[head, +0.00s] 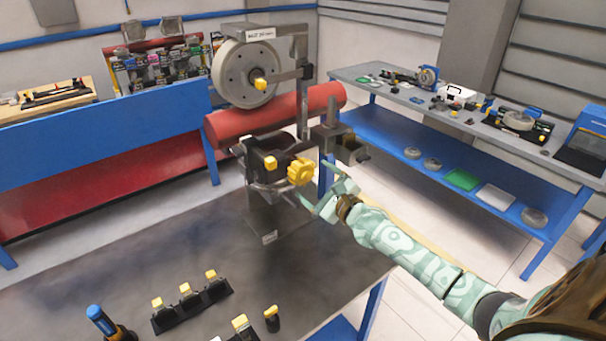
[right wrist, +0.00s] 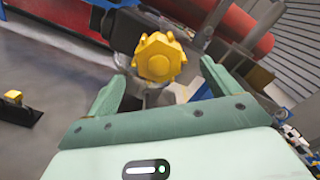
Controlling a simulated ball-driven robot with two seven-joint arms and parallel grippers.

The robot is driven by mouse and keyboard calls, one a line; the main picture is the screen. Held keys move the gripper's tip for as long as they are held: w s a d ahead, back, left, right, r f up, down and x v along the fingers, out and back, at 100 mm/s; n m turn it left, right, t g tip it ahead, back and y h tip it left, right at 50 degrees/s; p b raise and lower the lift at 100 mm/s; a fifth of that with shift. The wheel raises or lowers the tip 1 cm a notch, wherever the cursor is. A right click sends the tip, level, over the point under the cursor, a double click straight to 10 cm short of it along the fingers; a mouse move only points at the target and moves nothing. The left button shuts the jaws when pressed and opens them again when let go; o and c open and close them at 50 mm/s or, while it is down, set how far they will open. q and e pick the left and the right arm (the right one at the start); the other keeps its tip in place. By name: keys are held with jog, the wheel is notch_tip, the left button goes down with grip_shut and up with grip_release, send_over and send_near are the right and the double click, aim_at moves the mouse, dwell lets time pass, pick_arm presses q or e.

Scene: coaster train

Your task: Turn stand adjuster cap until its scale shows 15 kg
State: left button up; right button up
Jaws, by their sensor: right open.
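The yellow lobed adjuster cap (head: 301,171) sits on the front of the stand (head: 270,195) at the middle of the head view. It also shows in the right wrist view (right wrist: 158,58), face-on between and beyond the fingertips. My right gripper (head: 318,186) is open just to the right of and in front of the cap. In the right wrist view its two fingers (right wrist: 161,80) flank the cap with visible gaps, and I see no contact. The scale and its kilogram reading cannot be made out. My left gripper is not in view.
A large grey wheel (head: 244,75) and a red roller (head: 273,115) are above and behind the cap. Yellow-topped black blocks (head: 187,298) and a blue-handled tool (head: 101,320) stand on the dark table (head: 90,265). A blue-framed shelf bench (head: 455,170) is at the right.

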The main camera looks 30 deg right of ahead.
aim_at(305, 175)
jog(key=w, duration=0.2)
jog(key=w+b, duration=0.1)
jog(key=w, duration=0.3)
jog(key=shift+a, duration=0.35)
jog(key=c, duration=1)
